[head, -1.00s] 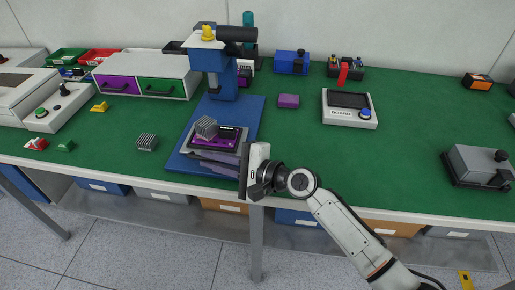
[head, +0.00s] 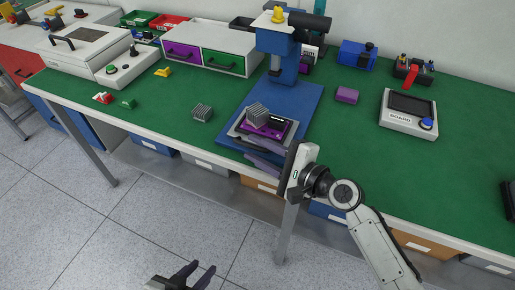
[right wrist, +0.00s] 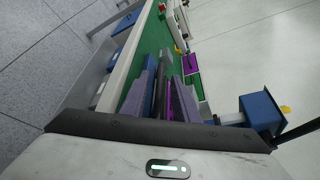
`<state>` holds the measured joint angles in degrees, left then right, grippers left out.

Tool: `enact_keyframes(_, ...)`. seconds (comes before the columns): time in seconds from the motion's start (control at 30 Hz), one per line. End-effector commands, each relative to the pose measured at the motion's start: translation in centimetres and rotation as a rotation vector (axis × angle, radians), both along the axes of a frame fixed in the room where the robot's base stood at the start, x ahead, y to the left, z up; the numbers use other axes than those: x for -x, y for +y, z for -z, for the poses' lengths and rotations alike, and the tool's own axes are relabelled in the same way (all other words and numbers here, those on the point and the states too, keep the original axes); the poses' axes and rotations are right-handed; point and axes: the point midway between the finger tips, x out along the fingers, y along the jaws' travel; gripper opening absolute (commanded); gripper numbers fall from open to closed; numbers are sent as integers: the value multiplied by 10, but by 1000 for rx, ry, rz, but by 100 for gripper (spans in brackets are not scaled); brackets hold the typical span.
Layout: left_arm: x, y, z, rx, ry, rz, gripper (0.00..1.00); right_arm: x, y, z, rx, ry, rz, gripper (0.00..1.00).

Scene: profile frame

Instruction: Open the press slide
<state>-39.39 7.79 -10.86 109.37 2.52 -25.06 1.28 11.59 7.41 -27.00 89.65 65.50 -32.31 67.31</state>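The blue press (head: 281,50) stands on a blue base plate (head: 310,98) on the green bench. The slide, a light grey tray (head: 240,131) with a purple holder (head: 287,131), lies at the front of the base plate, toward the bench edge. A grey finned block (head: 257,115) sits tilted on the holder. My right gripper (head: 264,154) is at the slide's front, its grey-purple fingers apart. In the right wrist view its fingers (right wrist: 160,92) flank blue and purple parts; contact is unclear. My left gripper (head: 190,275) is open and empty over the floor.
Another finned block (head: 202,112) lies left of the press. Behind it stands a drawer unit (head: 212,47). A purple block (head: 347,95) and a board tester (head: 409,112) are on the right. Bins hang under the bench front.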

Motion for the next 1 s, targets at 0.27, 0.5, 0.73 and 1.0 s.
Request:
enact_keyframes(0.27,1,0,-1,1,1,1,31,25,-34,-8,3,1,1,28)
enact_keyframes(0.5,1,-1,0,1,1,1,31,50,-68,-17,3,1,1,28)
enact_keyframes(0.73,0,-1,0,1,0,1,31,60,-80,-21,2,2,1,28)
enact_keyframes(1.0,0,-1,0,2,-1,1,31,60,-80,-21,1,1,0,28)
